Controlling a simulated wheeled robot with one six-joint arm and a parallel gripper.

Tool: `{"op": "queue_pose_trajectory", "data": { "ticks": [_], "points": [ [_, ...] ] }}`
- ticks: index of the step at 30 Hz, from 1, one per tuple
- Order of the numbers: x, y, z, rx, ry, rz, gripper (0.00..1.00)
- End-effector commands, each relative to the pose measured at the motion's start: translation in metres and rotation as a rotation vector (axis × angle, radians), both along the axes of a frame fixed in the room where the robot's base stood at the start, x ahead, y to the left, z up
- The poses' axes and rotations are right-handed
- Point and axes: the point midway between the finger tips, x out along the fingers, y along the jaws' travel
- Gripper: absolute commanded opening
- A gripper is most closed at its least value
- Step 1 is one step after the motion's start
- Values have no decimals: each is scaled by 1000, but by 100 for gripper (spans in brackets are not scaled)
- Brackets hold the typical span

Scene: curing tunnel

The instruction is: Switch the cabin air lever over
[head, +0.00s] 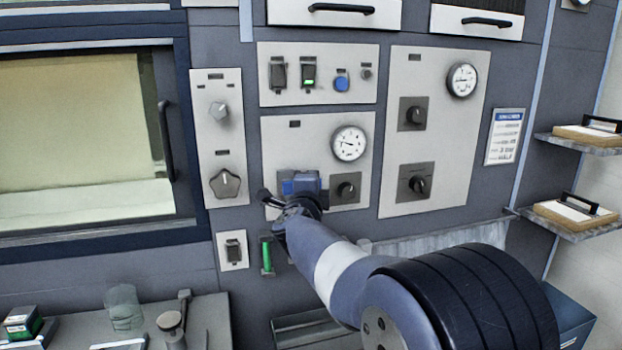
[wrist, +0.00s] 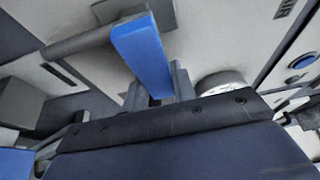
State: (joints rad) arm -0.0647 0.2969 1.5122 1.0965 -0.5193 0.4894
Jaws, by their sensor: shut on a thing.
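My gripper is shut on the lever near the panel.
A dark knob (head: 346,188) sits close right of my gripper, below a gauge (head: 350,143). A switch (head: 234,249) and a green handle (head: 267,256) are below left. A bench (head: 207,318) with a glass jar (head: 123,307) stands lower left. Shelves (head: 573,228) project at right.

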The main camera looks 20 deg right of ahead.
Motion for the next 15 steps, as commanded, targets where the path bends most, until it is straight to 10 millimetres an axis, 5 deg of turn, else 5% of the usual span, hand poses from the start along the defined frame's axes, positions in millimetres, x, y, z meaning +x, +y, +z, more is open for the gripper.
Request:
{"op": "queue_pose_trajectory", "data": {
  "ticks": [15],
  "points": [
    [0, 0, -3, 58, 0, 1, 0]
  ]
}}
